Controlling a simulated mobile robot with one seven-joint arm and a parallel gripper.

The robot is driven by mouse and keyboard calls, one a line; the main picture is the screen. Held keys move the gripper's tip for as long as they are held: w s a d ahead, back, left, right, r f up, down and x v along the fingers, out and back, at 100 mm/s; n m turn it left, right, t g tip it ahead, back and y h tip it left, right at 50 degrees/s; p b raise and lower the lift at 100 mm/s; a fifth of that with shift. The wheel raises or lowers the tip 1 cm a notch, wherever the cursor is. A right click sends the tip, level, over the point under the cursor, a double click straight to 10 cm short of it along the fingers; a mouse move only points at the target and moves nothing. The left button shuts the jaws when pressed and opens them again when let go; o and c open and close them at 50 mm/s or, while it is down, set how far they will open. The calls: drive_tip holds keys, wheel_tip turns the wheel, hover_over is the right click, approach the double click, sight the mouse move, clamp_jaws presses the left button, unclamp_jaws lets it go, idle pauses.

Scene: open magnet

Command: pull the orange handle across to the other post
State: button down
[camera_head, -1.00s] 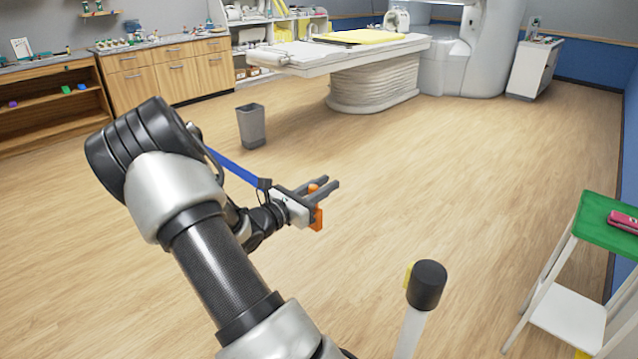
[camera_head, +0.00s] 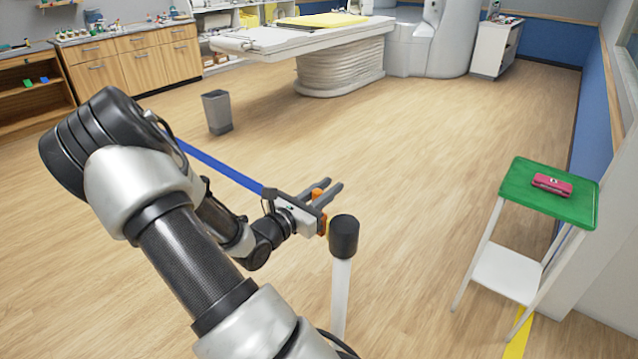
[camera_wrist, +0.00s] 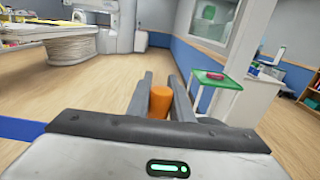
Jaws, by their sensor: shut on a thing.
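My gripper (camera_head: 326,192) is shut on the orange handle (camera_head: 317,194), which also shows between the fingers in the wrist view (camera_wrist: 159,103). A blue belt (camera_head: 222,167) runs from the gripper up to the left and passes behind my arm; its far end is hidden. The post (camera_head: 341,290) is white with a black cap (camera_head: 344,236). I cannot tell whether the handle touches the post.
A green-topped step stand (camera_head: 520,188) with a pink case (camera_head: 552,184) on it stands at the right. A grey bin (camera_head: 217,112) and the patient table (camera_head: 300,38) are farther back. The wood floor between is clear.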

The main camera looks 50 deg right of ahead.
drive_tip(key=shift+s+f, duration=0.1)
drive_tip(key=shift+s, duration=0.45)
drive_tip(key=c, duration=1.6)
unclamp_jaws()
drive_tip(key=shift+s, duration=0.15)
drive_tip(key=shift+o, duration=0.2)
drive_tip(key=shift+a, duration=0.1)
drive_tip(key=s+a, duration=0.1)
drive_tip(key=a, duration=1.6)
drive_tip(key=shift+p, duration=0.35)
drive_tip(key=shift+s, duration=0.1)
